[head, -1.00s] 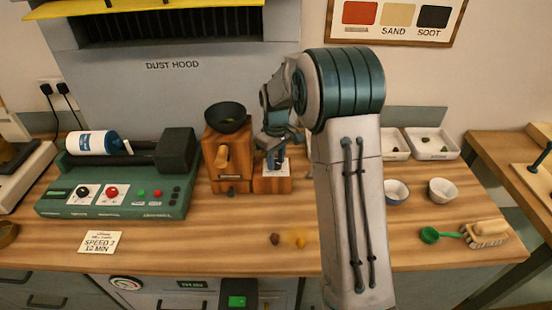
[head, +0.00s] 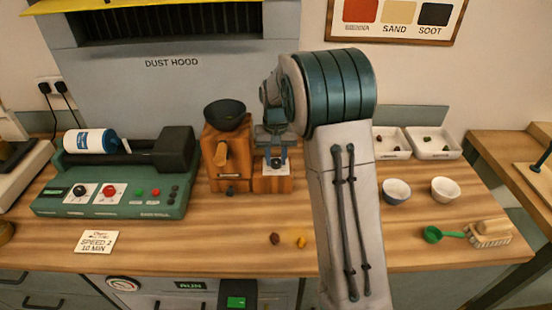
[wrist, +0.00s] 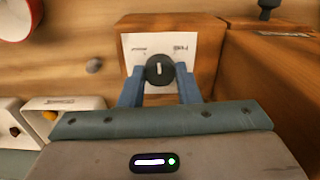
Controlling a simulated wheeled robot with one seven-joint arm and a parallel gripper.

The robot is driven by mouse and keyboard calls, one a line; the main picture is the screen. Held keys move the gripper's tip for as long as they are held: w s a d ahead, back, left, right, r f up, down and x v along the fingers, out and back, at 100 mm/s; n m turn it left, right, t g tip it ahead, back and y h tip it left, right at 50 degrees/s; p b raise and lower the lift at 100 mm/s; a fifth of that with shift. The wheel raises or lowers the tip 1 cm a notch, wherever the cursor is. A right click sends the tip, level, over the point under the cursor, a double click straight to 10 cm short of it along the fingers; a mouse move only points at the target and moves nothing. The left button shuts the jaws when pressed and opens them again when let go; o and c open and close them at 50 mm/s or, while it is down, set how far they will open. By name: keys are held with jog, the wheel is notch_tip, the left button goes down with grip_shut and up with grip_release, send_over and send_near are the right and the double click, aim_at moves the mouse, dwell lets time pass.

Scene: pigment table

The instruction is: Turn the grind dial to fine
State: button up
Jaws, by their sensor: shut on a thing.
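The grind dial (wrist: 153,75) is a round black knob with a white line, on a white label plate (wrist: 136,44) fixed to a small wooden block (head: 270,185). In the wrist view the white line points almost straight up, between a blurred word at the upper left and one at the upper right that looks like FINE. My gripper (wrist: 160,75) is shut on the dial, with one blue finger on each side.
The wooden grinder (head: 214,176) with a black bowl (head: 225,114) stands just left of the block. A green roller machine (head: 110,204) is farther left. Two small bowls (head: 396,192) (head: 445,190) and trays (head: 433,155) are to the right. The front counter is mostly clear.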

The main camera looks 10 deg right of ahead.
aim_at(276, 161)
jog(key=m, duration=0.4)
jog(key=shift+m, duration=0.3)
jog(key=shift+r+m, duration=0.1)
jog(key=shift+m, duration=2.4)
jog(key=o, duration=1)
jog(key=shift+c, duration=0.2)
notch_tip(276, 161, up, 14)
jog(key=shift+b, duration=0.4)
